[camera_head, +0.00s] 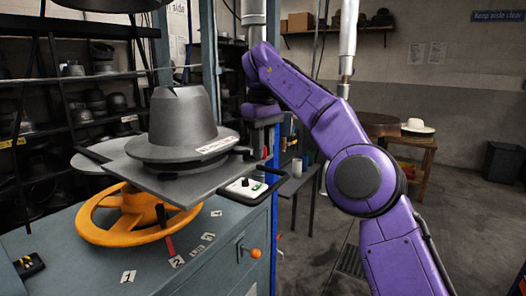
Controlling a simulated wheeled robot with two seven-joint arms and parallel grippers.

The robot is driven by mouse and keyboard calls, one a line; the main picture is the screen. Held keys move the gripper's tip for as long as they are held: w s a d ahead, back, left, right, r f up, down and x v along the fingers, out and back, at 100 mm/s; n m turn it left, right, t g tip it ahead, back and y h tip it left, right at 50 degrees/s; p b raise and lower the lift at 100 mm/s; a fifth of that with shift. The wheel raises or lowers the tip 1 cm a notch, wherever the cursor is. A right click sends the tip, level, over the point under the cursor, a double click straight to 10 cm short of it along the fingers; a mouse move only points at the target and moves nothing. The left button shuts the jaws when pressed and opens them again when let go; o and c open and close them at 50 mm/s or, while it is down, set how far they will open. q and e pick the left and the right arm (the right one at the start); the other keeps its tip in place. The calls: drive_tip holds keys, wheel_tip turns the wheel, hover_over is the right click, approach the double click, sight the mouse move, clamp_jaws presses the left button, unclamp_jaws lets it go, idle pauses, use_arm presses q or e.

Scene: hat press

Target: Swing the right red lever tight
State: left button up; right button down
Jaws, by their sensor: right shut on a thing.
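My right gripper (262,112) is at the blue frame post, just right of and above the press plate. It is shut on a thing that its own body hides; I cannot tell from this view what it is. No right red lever shows clearly there. A short red-tipped lever (169,242) hangs beneath the plate, in front of the orange handwheel (97,231), well away from the gripper. A grey hat form (183,122) stands upright on the flat grey plate (128,167). My left gripper is not in view.
The blue-grey cabinet (235,225) carries numbered tags and an orange knob (255,253). Shelves of dark hats (95,100) fill the left back. A wooden table (425,155) stands behind at right, with free floor around it.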

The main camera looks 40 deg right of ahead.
drive_tip(key=shift+a+f+m, duration=0.1)
drive_tip(key=shift+f+m, duration=0.05)
drive_tip(key=shift+m, duration=0.25)
drive_tip(key=c, duration=1)
unclamp_jaws()
wheel_tip(320, 180, up, 11)
drive_tip(key=p, duration=0.9)
drive_tip(key=shift+f, duration=0.15)
drive_tip(key=shift+f, duration=0.1)
